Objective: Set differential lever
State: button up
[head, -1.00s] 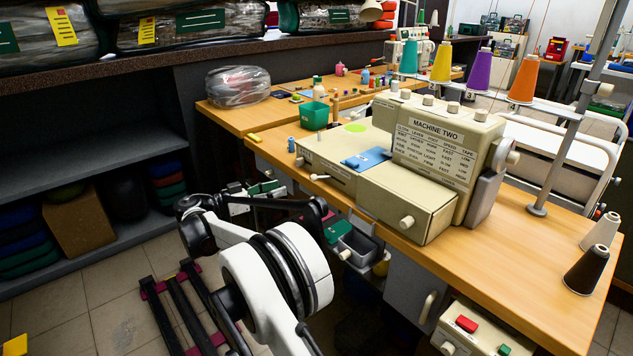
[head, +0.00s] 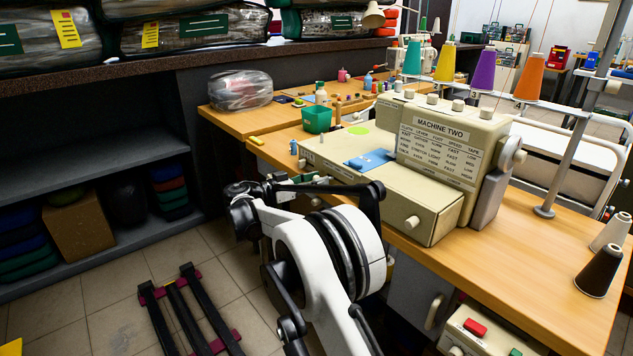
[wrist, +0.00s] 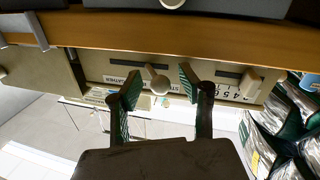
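The beige sewing machine labelled MACHINE TWO (head: 437,147) stands on the wooden table in the head view. In the wrist view its front panel (wrist: 120,66) has a slot with a partly hidden label reading "GATHER" on the left and more letters on the right. A pale lever knob (wrist: 158,84) sticks out at this slot. My gripper (wrist: 160,84) is open, with one green-padded finger on each side of that knob; I cannot tell whether either touches it. A second lever (wrist: 248,84) sits right, at a numbered scale. In the head view my arm hides the lever area.
The wooden table edge (wrist: 190,38) runs close along the panel. A green bin (head: 317,119) and a blue pad (head: 371,160) are nearby. Thread cones (head: 483,69) stand above the machine. Shelves with bagged comforters (head: 190,32) are at the left.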

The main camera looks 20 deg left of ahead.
grip_shut()
jog(key=shift+s+a, duration=0.1)
jog(key=shift+s, duration=0.05)
dwell(0.4)
